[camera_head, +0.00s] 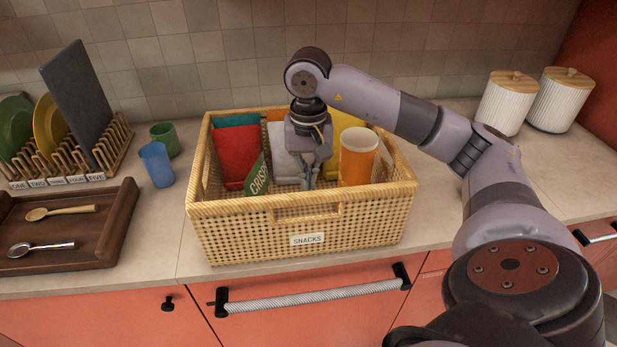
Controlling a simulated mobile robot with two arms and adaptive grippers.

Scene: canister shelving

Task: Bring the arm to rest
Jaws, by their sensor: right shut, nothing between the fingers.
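My right arm reaches in from the right, over a wicker basket (250,232) labelled SNACKS on the counter. My right gripper (308,186) points down inside the basket among the snacks, shut and empty. A green packet marked CRISPS (257,178) leans just left of the fingers. A red packet (238,152) stands behind it at the left. An orange canister with a pale top (357,160) stands upright just right of the gripper. A white item (284,155) is partly hidden behind the gripper. My left gripper is not in view.
Two white ribbed canisters with wooden lids (506,106) (559,105) stand at the back right. A blue cup (156,165), a green cup (165,139), a plate rack (75,155) and a wooden tray with spoons (120,222) are at the left. The backsplash lies close behind the basket.

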